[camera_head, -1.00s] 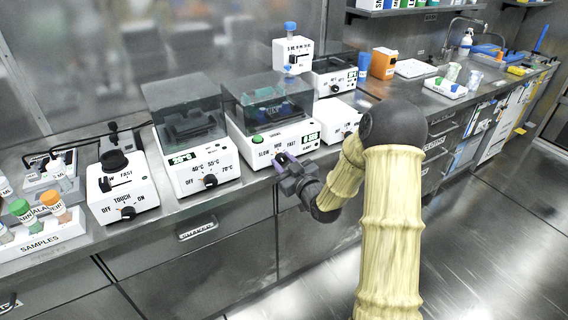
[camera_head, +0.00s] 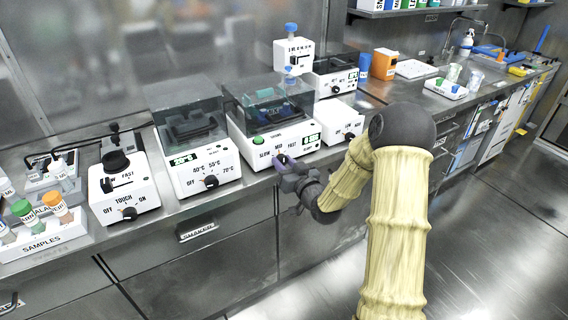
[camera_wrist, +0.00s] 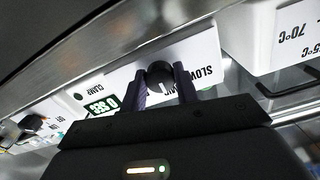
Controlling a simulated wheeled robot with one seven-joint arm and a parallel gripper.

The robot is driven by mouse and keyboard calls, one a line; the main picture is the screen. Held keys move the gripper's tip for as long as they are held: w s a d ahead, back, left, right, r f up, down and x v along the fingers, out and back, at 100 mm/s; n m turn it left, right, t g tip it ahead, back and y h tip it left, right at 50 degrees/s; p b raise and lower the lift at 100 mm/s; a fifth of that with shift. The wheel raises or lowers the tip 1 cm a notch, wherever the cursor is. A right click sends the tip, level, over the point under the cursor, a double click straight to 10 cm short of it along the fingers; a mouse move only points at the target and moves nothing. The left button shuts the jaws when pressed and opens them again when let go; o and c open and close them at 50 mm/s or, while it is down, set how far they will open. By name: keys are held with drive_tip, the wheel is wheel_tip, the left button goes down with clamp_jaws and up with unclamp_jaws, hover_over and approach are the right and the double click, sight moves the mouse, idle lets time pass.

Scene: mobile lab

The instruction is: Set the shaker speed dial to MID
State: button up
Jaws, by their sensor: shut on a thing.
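The shaker (camera_head: 245,146) is a white box with a clear dark lid, a green button and a green readout. SLOW, MID and FAST are printed on its front. Its round black speed dial (camera_wrist: 160,74) is between my gripper's two purple fingers in the wrist view, which shows the panel upside down with SLOW on the right. A pale mark shows on the dial's lower side there; the setting it points to is hard to tell. My gripper (camera_head: 284,165) is at the shaker's front, shut on the dial, and covers part of the lettering.
A heater-like box (camera_head: 190,165) with temperature labels stands left of the shaker, and a touch mixer (camera_head: 122,190) further left. A small white device (camera_head: 340,119) stands close on the right. The bench edge and drawers lie below my gripper.

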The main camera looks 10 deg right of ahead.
drive_tip(key=shift+f, duration=0.2)
drive_tip(key=o, duration=0.7)
drive_tip(key=shift+c, duration=0.2)
drive_tip(key=o, duration=0.3)
drive_tip(key=shift+r, duration=0.1)
drive_tip(key=shift+s, duration=0.1)
drive_tip(key=p+v, duration=1)
drive_tip(key=v, duration=0.7)
drive_tip(key=shift+s+d, duration=0.1)
